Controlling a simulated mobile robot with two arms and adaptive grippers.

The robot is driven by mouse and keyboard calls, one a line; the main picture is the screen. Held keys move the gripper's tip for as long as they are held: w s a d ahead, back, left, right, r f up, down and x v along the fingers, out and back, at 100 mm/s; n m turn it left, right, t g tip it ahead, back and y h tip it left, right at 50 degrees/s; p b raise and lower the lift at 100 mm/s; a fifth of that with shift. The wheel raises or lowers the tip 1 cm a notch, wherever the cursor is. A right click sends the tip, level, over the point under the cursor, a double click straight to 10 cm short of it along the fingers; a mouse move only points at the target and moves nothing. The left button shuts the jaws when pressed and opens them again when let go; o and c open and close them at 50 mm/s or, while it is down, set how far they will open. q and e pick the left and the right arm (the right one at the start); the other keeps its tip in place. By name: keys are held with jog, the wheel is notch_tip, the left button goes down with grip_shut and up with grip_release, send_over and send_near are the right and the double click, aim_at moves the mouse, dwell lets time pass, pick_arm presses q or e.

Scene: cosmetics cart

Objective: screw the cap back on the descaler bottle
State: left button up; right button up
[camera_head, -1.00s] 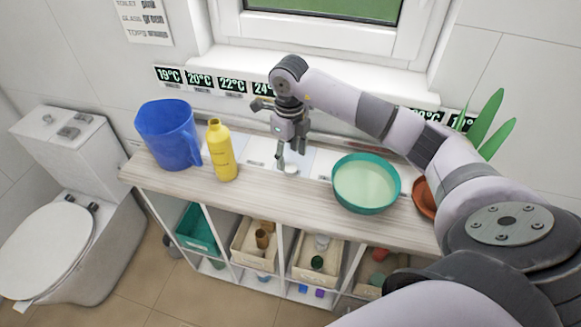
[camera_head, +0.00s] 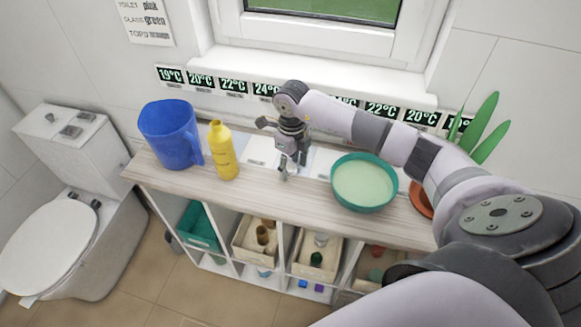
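The yellow descaler bottle (camera_head: 223,152) stands upright on the wooden top of the shelf unit, just right of the blue jug, with no cap visible on its neck. My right gripper (camera_head: 289,171) points down at the counter, between the bottle and the teal basin. A small pale round thing, perhaps the cap, shows at its fingertips. It is too small and partly hidden to tell whether the fingers are closed on it. My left gripper is out of view.
A blue jug (camera_head: 171,134) stands left of the bottle. A teal basin of pale liquid (camera_head: 364,207) is right of my gripper, with an orange dish (camera_head: 420,198) partly behind my arm. Temperature cards line the wall. The shelf unit's front edge (camera_head: 270,209) is clear.

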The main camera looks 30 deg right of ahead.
jog(key=c, duration=0.8)
jog(key=shift+r, duration=0.1)
notch_tip(320, 180, up, 14)
jog(key=b, duration=0.3)
notch_tip(320, 180, up, 5)
send_over(291, 167)
jog(key=shift+s+r, duration=0.1)
jog(key=shift+r, duration=0.35)
